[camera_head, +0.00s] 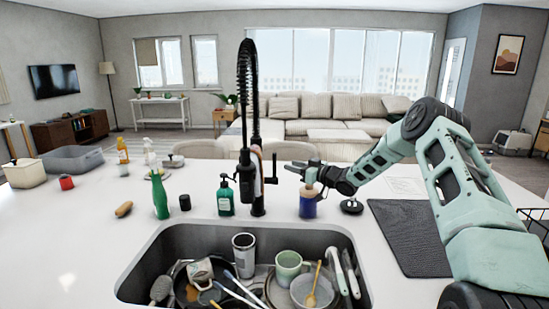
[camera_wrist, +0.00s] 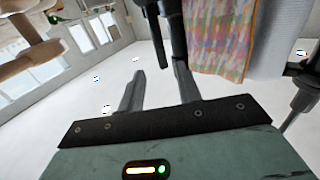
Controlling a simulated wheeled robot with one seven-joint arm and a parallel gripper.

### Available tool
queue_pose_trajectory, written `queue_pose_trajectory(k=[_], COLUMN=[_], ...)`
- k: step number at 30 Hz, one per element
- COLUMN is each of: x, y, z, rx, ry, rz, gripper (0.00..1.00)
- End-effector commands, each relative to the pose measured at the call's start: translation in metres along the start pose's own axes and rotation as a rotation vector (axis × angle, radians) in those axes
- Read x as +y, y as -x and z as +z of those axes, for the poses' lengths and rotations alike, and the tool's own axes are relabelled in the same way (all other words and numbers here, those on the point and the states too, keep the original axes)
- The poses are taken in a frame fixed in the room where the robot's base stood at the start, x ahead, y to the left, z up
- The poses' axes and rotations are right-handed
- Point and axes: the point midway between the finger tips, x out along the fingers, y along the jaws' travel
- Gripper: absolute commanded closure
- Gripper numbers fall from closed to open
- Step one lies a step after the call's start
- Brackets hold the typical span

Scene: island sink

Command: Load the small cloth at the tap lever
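The black tap (camera_head: 258,185) stands upright behind the sink, with its short lever (camera_head: 271,170) on its right side. My gripper (camera_head: 296,168) is just right of the lever, above a dark blue bottle. In the wrist view my gripper (camera_wrist: 160,82) has its two fingers apart with nothing between them. A multicoloured patterned cloth (camera_wrist: 223,38) hangs to the right of the fingers, apart from them, beside a black post. In the head view a sliver of pale pinkish material shows against the tap; I cannot tell if it is the cloth.
The dark blue bottle (camera_head: 307,205) stands under my gripper. A green soap dispenser (camera_head: 225,197) and green bottle (camera_head: 160,196) stand left of the tap. The sink (camera_head: 136,276) holds cups and dishes. A dark mat (camera_head: 412,235) lies at right.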

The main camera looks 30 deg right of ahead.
Motion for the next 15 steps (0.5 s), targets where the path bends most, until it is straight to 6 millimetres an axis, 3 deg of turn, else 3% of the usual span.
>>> queue_pose_trajectory(k=[9,15], x=[-0.001,0.0], y=[-0.064,-0.087], z=[-0.002,-0.001], rx=[0.0,-0.001], ry=[-0.001,0.0], rz=[0.0,0.001], gripper=[0.66,0.66])
